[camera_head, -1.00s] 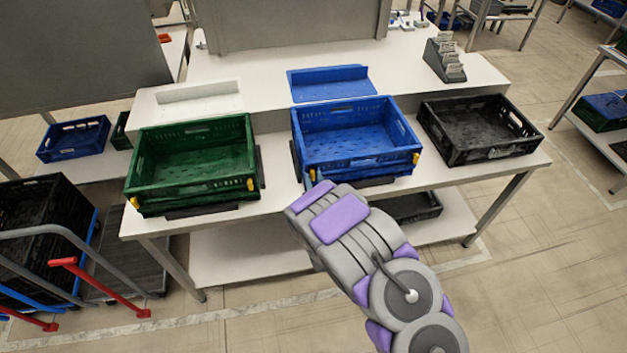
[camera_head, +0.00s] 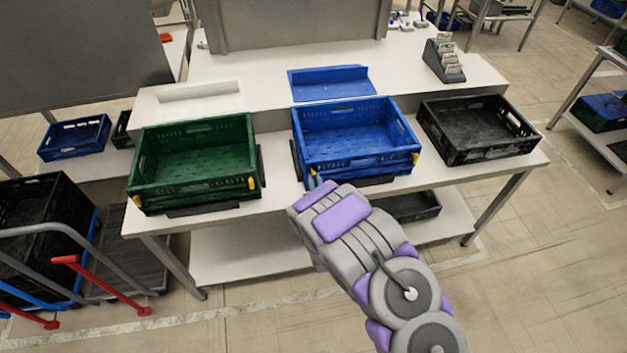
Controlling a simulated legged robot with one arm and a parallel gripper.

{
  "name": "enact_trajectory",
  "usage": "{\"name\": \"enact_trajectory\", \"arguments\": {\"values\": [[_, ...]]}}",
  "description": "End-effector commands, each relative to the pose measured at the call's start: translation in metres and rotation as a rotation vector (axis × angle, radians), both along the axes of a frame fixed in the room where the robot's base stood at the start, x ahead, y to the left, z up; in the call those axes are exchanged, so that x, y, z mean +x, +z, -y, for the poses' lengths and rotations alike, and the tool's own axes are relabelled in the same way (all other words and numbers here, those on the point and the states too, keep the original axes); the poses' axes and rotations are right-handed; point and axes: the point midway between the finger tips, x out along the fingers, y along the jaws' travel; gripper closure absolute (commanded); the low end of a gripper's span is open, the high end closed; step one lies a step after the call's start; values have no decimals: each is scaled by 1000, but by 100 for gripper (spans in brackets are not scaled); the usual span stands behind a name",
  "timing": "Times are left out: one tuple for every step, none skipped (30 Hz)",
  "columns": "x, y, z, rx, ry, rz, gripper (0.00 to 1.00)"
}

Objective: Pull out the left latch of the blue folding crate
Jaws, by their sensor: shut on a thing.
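The blue folding crate (camera_head: 352,158) stands open on the white table, in the middle of the row. Its left latch (camera_head: 314,173) is a small yellow piece at the left front corner, mostly covered by my gripper. Its right latch (camera_head: 415,158) shows yellow at the right front corner. My gripper (camera_head: 315,184) reaches up from the lower right to the left front corner and is shut on the left latch. Its fingertips are largely hidden behind the arm's end, so the exact hold is hard to see.
A green crate (camera_head: 195,189) with yellow latches stands left of the blue one, with a narrow gap. A black crate (camera_head: 487,155) stands to the right. A raised white shelf (camera_head: 260,105) runs behind. A cart with red handles (camera_head: 68,261) is at the lower left.

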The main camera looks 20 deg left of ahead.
Motion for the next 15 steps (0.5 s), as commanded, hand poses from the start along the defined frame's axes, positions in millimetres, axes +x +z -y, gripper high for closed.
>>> {"name": "enact_trajectory", "arguments": {"values": [[-2, 0, -1, -3, 5, -4, 100], [-2, -1, -1, -3, 5, -4, 100], [-2, -1, -1, -2, 6, -3, 100], [-1, -1, -1, -3, 6, -3, 100], [-1, -2, -2, -3, 5, -3, 100], [-1, -2, -2, -4, 5, -3, 100], [-1, -2, -3, -5, 4, -3, 100], [-1, -2, -3, -5, 4, -3, 100], [-1, -2, -4, -6, 4, -2, 84], [-1, -3, -5, -6, 4, -2, 81], [-1, -2, -5, -6, 5, -2, 78], [-1, -3, -5, -6, 5, -2, 74], [-1, -3, -5, -6, 5, -2, 71], [-1, -3, -5, -6, 5, -2, 68], [-1, -3, -4, -6, 4, -2, 65]]}}
